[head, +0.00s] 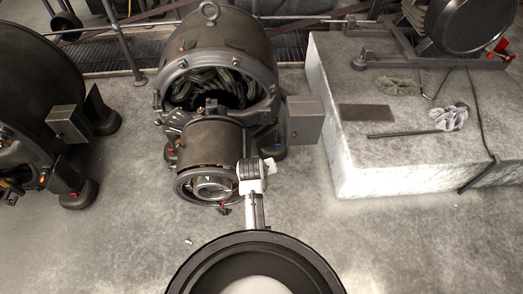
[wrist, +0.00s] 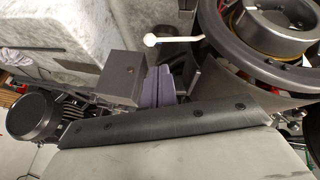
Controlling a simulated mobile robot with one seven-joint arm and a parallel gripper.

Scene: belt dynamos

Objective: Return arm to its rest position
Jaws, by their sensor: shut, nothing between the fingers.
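My arm (head: 255,212) reaches forward from the bottom middle of the head view. My gripper (head: 251,176) is at its far end, small and partly hidden by the wrist, and it is shut with nothing held. In the picture it overlaps the right front edge of the middle dynamo (head: 215,50); whether it touches the dynamo cannot be told. The dynamo also shows close up in the wrist view (wrist: 180,120), with its round front end at the upper right.
A grey box (head: 304,120) sticks out from the dynamo's right side. A concrete block (head: 385,170) with a rod, cloths and a motor stands at the right. Another dynamo (head: 35,80) stands at the left. The floor (head: 110,240) in front is mostly clear.

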